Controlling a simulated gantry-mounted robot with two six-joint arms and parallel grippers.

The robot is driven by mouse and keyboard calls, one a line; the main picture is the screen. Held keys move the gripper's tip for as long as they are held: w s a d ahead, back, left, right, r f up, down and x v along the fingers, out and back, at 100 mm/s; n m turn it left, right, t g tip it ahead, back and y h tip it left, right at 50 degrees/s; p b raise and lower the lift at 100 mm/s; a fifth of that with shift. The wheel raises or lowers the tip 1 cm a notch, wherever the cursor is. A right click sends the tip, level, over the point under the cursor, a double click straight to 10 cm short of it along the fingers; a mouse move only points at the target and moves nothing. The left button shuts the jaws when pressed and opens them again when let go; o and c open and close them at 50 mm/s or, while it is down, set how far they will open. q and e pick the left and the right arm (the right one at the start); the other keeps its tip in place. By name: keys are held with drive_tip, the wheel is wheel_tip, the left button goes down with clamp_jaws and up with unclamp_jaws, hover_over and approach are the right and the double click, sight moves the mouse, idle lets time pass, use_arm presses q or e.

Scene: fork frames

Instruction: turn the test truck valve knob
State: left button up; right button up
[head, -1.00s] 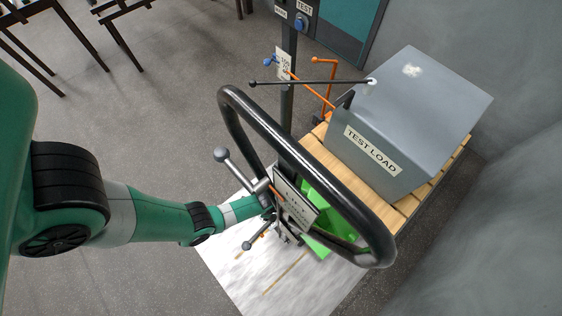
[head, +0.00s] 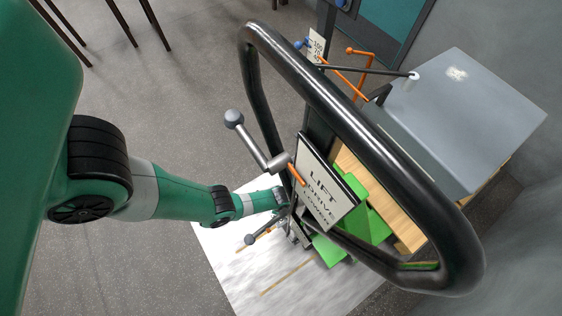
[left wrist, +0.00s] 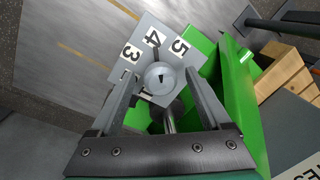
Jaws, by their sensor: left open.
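In the left wrist view, the valve knob (left wrist: 160,80) is a round light grey knob with a small dark mark. It stands before a grey dial plate (left wrist: 150,32) on which 3, 4 and 5 are readable, with another mark below the knob. My left gripper (left wrist: 160,72) is open, with one finger on each side of the knob. I cannot tell whether either finger touches it. In the head view, my left arm (head: 175,195) reaches the truck's mast low behind the lift lever. The knob and my fingertips are hidden there. My right gripper is not in view.
A large black loop handle (head: 340,95) and a LIFT/DRIVE/LOWER sign (head: 322,190) with a grey lever (head: 250,140) stand close above my left arm. A grey load box (head: 470,110) sits on a wooden pallet. The green truck body (left wrist: 237,110) is beside the dial.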

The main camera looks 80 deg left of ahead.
use_arm(q)
clamp_jaws()
idle(0.3)
drive_tip(key=shift+n, duration=0.4)
drive_tip(key=n, duration=0.4)
drive_tip(key=shift+g+b, duration=0.3)
drive_tip(key=shift+b, duration=0.1)
drive_tip(key=shift+d+n+g, duration=0.1)
drive_tip(key=shift+n+g, duration=0.2)
drive_tip(key=shift+n, duration=2.2)
